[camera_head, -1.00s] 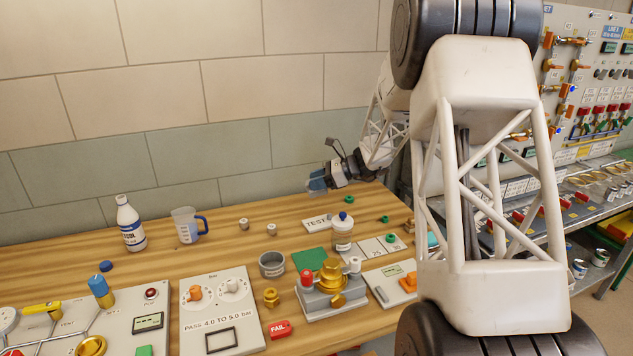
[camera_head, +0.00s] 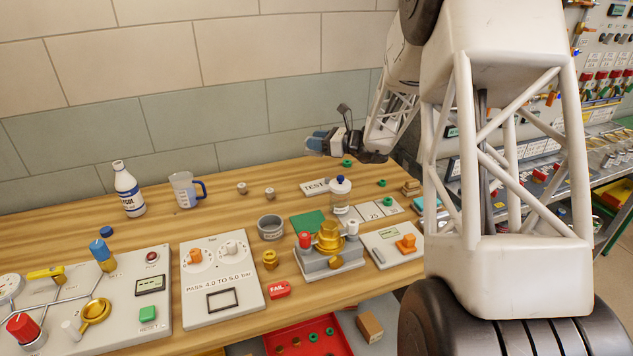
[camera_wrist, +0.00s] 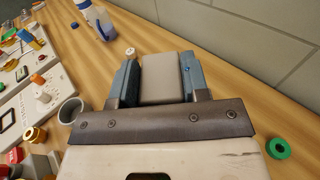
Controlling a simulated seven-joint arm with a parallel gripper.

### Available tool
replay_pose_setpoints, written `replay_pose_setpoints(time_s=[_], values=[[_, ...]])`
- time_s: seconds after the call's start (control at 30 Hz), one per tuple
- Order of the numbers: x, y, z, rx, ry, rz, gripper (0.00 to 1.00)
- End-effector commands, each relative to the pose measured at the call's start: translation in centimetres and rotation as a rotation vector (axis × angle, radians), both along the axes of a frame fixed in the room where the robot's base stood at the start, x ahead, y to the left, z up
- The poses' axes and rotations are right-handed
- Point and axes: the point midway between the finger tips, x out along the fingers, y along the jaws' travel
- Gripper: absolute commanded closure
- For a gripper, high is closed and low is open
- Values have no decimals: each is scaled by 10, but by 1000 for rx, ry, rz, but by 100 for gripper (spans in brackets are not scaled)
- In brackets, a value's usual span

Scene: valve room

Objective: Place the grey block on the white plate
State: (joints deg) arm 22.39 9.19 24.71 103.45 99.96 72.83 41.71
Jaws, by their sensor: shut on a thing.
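My gripper (camera_head: 314,143) is over the back of the wooden bench, near the wall, with its blue fingers pointing left. In the wrist view, the fingers (camera_wrist: 156,80) are shut on a grey block (camera_wrist: 165,78), which fills the space between them. In the head view the fingers mostly hide the block. A flat white plate with dark markings (camera_head: 372,211) lies on the bench, nearer than the gripper and to its right. A small white TEST plate (camera_head: 313,188) lies below the gripper in the picture. I cannot tell which is the task's white plate.
A blue-capped white jar (camera_head: 340,195) stands beside the white plates. A green square (camera_head: 308,222), grey cup (camera_head: 270,227) and brass valve fixture (camera_head: 329,250) are nearer. A bottle (camera_head: 128,190) and jug (camera_head: 185,190) stand left. Bench around the two small knobs (camera_head: 255,191) is mostly clear.

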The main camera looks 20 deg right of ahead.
Motion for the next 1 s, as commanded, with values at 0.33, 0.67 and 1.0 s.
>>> replay_pose_setpoints(time_s=[0.33, 0.67, 1.0], values=[[-3, -5, 1, 37, -24, -67, 86], [-2, -5, -2, 37, -23, -66, 86], [-2, -5, -42, 37, -21, -66, 86]])
